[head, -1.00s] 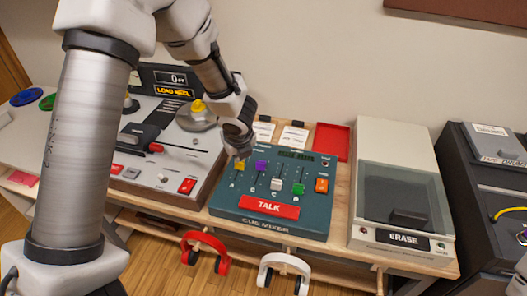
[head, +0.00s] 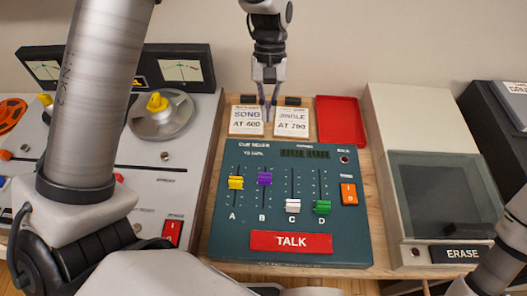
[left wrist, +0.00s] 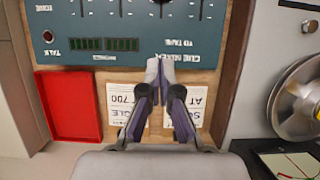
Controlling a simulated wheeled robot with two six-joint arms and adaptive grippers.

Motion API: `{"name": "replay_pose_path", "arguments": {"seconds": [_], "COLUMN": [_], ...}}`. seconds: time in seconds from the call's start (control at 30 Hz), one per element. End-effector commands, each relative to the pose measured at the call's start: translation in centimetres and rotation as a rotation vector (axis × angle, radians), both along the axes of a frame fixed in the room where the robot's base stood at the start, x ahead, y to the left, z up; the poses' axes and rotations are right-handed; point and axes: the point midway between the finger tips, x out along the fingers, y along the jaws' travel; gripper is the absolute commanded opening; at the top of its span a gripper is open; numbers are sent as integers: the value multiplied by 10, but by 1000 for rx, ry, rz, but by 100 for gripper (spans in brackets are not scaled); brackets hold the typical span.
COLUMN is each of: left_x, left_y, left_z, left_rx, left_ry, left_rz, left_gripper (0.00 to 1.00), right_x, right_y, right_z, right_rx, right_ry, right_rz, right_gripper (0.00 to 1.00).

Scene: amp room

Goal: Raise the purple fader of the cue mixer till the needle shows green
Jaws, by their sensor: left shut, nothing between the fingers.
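The cue mixer (head: 226,228) is a dark teal box with several faders. The purple fader (head: 265,178), above letter B, sits in the upper part of its slot, slightly higher than the yellow fader (head: 236,183). My left gripper (head: 268,112) is shut and empty, over the paper cards behind the mixer, apart from the purple fader. In the left wrist view its fingertips (left wrist: 161,72) come together near the mixer's back edge (left wrist: 110,58). Two needle meters stand at the back left; the right one (head: 180,70) shows whole, its needle too small to read surely. My right gripper is out of view.
White (head: 292,206) and green (head: 323,208) faders sit lower, right of the purple one. An orange switch (head: 349,194) and red TALK button (head: 290,241) are close by. A red tray (head: 340,120) lies behind; the ERASE box (head: 378,140) stands right.

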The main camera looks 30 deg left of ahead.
Motion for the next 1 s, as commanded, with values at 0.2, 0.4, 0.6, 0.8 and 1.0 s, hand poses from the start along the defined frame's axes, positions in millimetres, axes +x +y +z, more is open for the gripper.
{"name": "replay_pose_path", "arguments": {"seconds": [0.2,0.4,0.6,0.8,1.0], "left_x": [-10,-25,-46,-67,-70], "left_y": [-4,-11,-21,-32,-33], "left_z": [-24,-65,-89,-90,-90], "left_rx": [1,1,2,1,1], "left_ry": [4,4,1,-1,0], "left_rz": [-1,-3,-4,-4,-3], "left_gripper": [0,0,0,0,0], "right_x": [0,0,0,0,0], "right_y": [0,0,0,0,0], "right_z": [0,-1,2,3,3], "right_rx": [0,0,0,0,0], "right_ry": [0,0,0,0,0], "right_rz": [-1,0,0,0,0], "right_gripper": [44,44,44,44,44]}}
